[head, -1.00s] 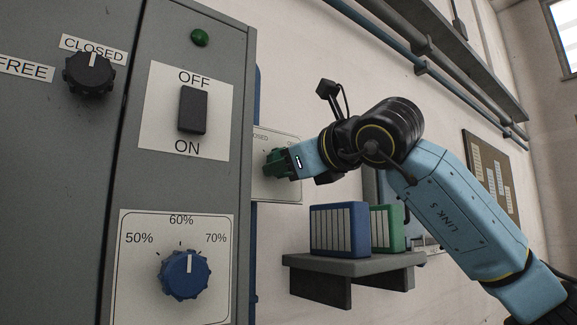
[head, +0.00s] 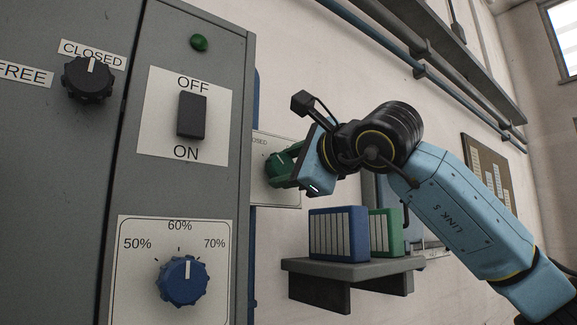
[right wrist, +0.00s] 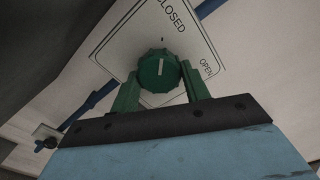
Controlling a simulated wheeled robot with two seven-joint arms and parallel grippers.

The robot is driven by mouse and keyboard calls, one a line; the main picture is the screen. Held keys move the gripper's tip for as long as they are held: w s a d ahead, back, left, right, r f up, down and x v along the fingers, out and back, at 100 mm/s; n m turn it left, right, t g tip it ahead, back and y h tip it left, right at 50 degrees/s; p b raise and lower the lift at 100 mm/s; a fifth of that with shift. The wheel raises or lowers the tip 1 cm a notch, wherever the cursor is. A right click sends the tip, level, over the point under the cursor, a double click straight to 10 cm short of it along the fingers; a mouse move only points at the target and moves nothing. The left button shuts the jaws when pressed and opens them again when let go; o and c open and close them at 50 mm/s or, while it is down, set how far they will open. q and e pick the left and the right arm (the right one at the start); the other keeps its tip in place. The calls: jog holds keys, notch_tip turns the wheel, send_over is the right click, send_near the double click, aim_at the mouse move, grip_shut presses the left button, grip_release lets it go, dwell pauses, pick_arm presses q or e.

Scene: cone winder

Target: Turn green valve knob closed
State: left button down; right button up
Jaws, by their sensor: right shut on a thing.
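The green valve knob (head: 278,164) sits on a white plate (head: 290,196) on the wall, right of the grey cabinet. In the right wrist view the knob (right wrist: 160,70) has a white mark pointing up in the picture. "CLOSED" is printed above it and "OPEN" to its right on the tilted plate. My right gripper (head: 290,167) is shut on the knob, with a green finger on each side; its fingers (right wrist: 160,82) also show in the right wrist view. The fingers and wrist hide part of the plate in the head view. My left gripper is out of view.
The grey cabinet (head: 236,120) stands close on the left, with a black knob (head: 88,80), an OFF/ON switch (head: 192,115) and a blue dial (head: 183,280). A wall shelf (head: 350,268) below my arm carries blue (head: 340,234) and green (head: 384,230) binders. Pipes run above.

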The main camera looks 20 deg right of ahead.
dwell(0.5)
jog(key=o, duration=1)
jog(key=shift+s, duration=0.15)
jog(key=shift+s+d, duration=0.15)
jog(key=shift+s, duration=0.1)
jog(key=b+v, duration=0.4)
jog(key=v, duration=0.8)
jog(key=shift+s, duration=0.3)
jog(key=shift+d, duration=0.1)
